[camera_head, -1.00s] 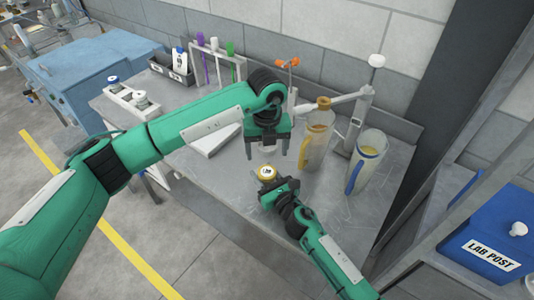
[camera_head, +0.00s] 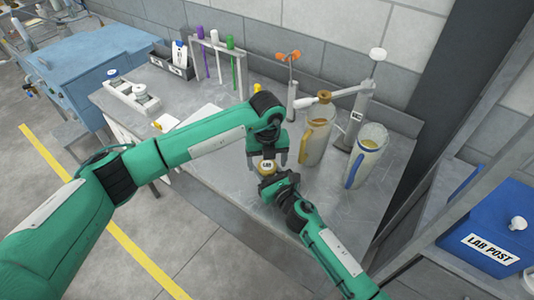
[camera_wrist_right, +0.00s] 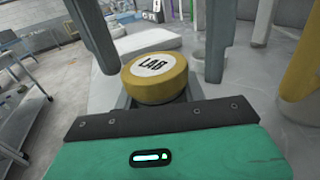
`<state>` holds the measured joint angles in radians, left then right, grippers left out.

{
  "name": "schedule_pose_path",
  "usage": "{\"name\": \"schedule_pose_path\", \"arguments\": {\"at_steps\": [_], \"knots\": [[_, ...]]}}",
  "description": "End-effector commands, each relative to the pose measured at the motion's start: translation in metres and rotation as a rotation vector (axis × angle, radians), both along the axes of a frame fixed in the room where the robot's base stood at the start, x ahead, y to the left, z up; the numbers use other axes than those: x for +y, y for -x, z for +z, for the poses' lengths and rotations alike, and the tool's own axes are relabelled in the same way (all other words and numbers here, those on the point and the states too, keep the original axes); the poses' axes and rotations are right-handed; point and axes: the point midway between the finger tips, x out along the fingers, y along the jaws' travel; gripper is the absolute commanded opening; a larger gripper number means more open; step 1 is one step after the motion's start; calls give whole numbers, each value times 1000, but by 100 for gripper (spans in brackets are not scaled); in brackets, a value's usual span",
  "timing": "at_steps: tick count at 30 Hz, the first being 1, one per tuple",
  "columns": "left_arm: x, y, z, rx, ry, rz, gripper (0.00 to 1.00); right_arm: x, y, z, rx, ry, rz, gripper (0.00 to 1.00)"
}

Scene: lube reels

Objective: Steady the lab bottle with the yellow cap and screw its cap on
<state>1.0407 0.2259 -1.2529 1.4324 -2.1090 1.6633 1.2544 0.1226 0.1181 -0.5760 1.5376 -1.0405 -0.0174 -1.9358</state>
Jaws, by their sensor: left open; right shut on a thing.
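The lab bottle shows mostly as its round yellow cap (camera_head: 267,169) with a white "LAB" disc, near the table's front edge. The cap is large in the right wrist view (camera_wrist_right: 155,80); the bottle's body below it is mostly hidden. My right gripper (camera_head: 270,184) is shut on the bottle, below the cap, from the front. My left gripper (camera_head: 267,160) points down from above, open, with one finger on each side of the cap. Its two fingers also show in the right wrist view (camera_wrist_right: 158,50), apart from the cap's sides. I cannot tell how tightly the cap sits.
Two tall jugs, one amber-topped (camera_head: 316,135) and one with a blue handle (camera_head: 366,158), stand right of my left gripper. A pump stand (camera_head: 355,120) is behind them. A tube rack (camera_head: 218,60) and a white holder (camera_head: 132,98) stand further left. The right front table is clear.

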Motion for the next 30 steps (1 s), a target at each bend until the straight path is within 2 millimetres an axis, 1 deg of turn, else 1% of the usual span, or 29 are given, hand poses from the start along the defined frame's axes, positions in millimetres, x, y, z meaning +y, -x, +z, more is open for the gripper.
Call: {"name": "schedule_pose_path", "arguments": {"at_steps": [9, 11, 15, 17, 23, 30], "knots": [[0, 0, -3, 0, 0, 0, 76, 0, 0, 0, -1, -1, 0, 0], [0, 0, -3, 0, 0, 0, 66, 0, 0, 0, -1, -1, 0, 0], [0, 0, -3, 0, -1, 0, 39, 0, 0, 0, -1, -1, 0, 0], [0, 0, -3, 0, -1, 0, 28, 0, 0, 0, -1, -1, 0, 0], [0, 0, -3, 0, -1, -11, 27, 0, 0, 0, -1, -1, 0, 0], [0, 0, -3, -1, -2, -228, 27, 0, 0, 0, 0, 0, 0, 0]]}}
